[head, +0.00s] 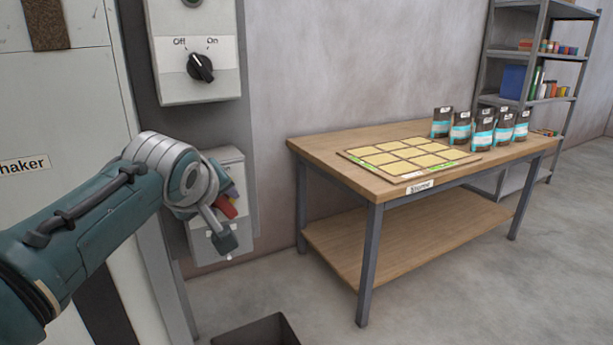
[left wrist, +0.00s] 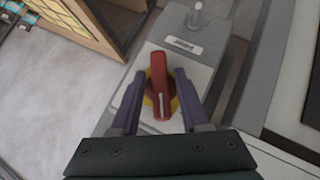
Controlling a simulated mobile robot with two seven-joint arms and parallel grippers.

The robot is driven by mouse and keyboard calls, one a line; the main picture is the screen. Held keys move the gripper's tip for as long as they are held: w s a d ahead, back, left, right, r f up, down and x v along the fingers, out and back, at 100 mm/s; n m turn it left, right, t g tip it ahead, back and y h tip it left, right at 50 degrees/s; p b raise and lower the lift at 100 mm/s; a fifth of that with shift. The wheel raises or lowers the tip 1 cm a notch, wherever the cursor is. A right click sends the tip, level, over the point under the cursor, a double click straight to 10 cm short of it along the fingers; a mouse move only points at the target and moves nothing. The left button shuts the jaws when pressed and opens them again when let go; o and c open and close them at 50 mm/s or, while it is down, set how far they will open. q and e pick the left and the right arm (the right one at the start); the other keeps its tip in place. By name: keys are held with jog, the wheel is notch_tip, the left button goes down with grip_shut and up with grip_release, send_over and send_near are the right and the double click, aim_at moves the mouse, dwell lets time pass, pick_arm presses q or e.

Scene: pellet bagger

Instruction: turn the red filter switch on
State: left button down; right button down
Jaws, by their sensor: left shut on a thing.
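The red filter switch (left wrist: 160,88) is a red rotary knob on a yellow disc, set on a grey box. In the left wrist view its handle points roughly up and down the picture. In the head view a bit of the red knob (head: 228,207) shows behind my left gripper (head: 222,203). The purple fingers of my left gripper (left wrist: 154,112) are on both sides of the knob, shut on it. The labels around the knob are mostly hidden or too small to read. My right gripper is in neither view.
Above the switch box (head: 230,160) is another grey box (head: 195,85) with a black knob (head: 200,67) marked Off and On. A wooden table (head: 400,140) with a gridded board (head: 410,157) and several bags (head: 484,128) stands right. A dark bin (head: 258,331) is on the floor.

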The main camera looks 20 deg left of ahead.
pick_arm(q)
jog(key=shift+r+g, duration=0.1)
jog(key=shift+g, duration=0.2)
jog(key=shift+w+m+g+y, duration=0.1)
jog(key=shift+m+g+y, duration=0.5)
jog(key=shift+f+m+g+y+b, duration=0.2)
jog(key=shift+m+g+y+b, duration=0.55)
jog(key=shift+g+b, duration=0.4)
jog(key=c, duration=0.7)
grip_release()
jog(key=shift+r, duration=0.1)
